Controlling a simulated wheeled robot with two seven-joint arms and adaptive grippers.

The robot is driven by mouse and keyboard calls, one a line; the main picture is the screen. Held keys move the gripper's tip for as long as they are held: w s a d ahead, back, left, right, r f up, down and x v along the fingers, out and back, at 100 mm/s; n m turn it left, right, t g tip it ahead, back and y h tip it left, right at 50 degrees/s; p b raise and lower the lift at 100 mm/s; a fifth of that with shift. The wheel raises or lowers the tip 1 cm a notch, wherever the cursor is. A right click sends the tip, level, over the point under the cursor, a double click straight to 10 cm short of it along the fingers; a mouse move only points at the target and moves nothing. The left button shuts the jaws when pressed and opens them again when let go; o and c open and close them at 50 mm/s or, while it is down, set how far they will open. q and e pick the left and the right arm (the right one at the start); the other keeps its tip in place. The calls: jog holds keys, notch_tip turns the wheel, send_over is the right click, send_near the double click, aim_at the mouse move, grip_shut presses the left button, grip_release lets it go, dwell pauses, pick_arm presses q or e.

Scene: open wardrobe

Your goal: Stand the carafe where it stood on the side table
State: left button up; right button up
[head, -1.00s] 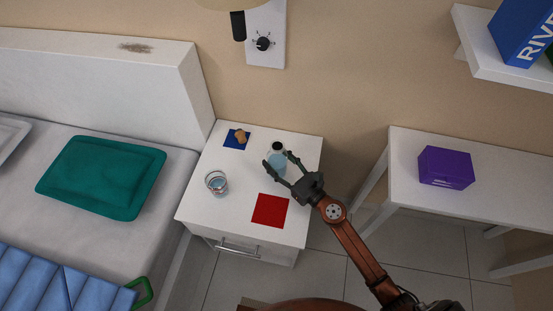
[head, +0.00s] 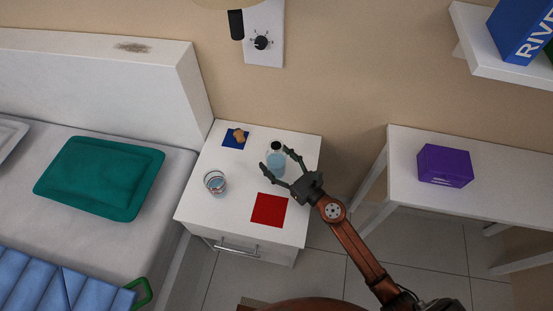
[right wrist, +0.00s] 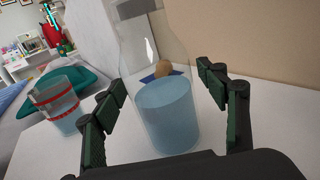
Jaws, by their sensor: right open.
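The carafe (head: 276,161), clear with blue liquid and a dark top, stands upright on the white side table (head: 225,160), toward its back right. My right gripper (head: 274,164) is open around it, one finger on each side. In the right wrist view the carafe (right wrist: 168,115) stands between the two open fingers (right wrist: 165,108), with gaps visible beside it. I cannot tell whether either finger touches it. My left gripper is not in view.
A glass with red bands (head: 215,182) stands at the table's left. A blue square (head: 232,144) with a small brown object (head: 239,135) lies at the back, a red square (head: 269,210) at the front. A desk with a purple box (head: 445,166) is at right.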

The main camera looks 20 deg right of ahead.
aim_at(284, 166)
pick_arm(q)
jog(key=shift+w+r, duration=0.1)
pick_arm(e)
jog(key=shift+r, duration=0.1)
jog(key=v, duration=0.4)
jog(key=shift+s+d, duration=0.1)
jog(key=shift+s, duration=0.1)
jog(key=v, duration=0.6)
jog(key=shift+s+b, duration=0.15)
jog(key=shift+b, duration=0.25)
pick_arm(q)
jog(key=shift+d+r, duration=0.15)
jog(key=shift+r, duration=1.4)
pick_arm(e)
jog(key=shift+s+d, duration=0.2)
jog(key=shift+s, duration=0.45)
